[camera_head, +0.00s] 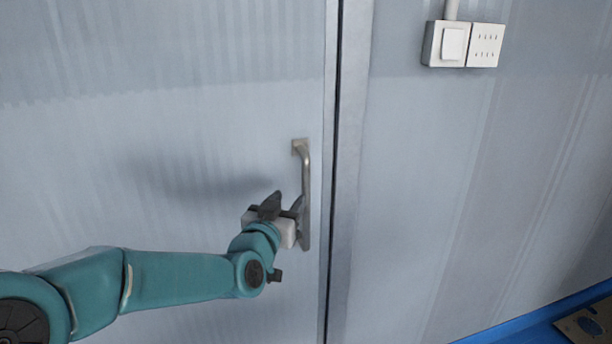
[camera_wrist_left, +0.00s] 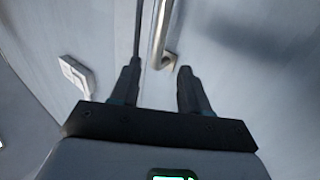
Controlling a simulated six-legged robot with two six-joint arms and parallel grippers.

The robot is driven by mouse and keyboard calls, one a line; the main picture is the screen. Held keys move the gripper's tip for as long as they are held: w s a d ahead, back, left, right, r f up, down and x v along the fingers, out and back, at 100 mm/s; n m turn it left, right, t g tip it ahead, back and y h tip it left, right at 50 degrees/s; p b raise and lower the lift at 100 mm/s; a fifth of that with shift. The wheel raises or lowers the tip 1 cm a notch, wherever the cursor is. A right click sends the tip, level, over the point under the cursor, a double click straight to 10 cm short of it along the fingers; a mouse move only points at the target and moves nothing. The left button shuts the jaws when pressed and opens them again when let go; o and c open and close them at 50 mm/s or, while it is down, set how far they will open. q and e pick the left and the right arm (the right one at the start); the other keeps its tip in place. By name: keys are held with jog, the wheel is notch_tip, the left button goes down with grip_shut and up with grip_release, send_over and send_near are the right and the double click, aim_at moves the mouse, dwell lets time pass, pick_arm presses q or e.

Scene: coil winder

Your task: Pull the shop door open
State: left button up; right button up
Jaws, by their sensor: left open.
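The shop door (camera_head: 150,150) is a pale grey-blue panel on the left and middle of the head view. It looks shut, with a dark seam along its right edge. A vertical metal bar handle (camera_head: 306,180) is fixed near that edge. My left gripper (camera_head: 287,205) is open at the lower part of the handle. In the left wrist view the handle (camera_wrist_left: 159,38) shows beyond and between the two open fingers (camera_wrist_left: 158,88). I cannot tell whether a finger touches it. My right gripper is in neither view.
The door frame (camera_head: 350,150) runs just right of the seam. A white switch and socket (camera_head: 464,45) sit on the wall at the upper right. A blue surface (camera_head: 535,322) with a tan plate (camera_head: 590,322) is at the lower right.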

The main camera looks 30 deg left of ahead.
aim_at(305, 179)
pick_arm(q)
jog(key=p+x, duration=0.3)
jog(key=x, duration=0.7)
jog(key=shift+w, duration=0.45)
jog(key=shift+w+a, duration=0.15)
jog(key=shift+w, duration=0.45)
grip_shut()
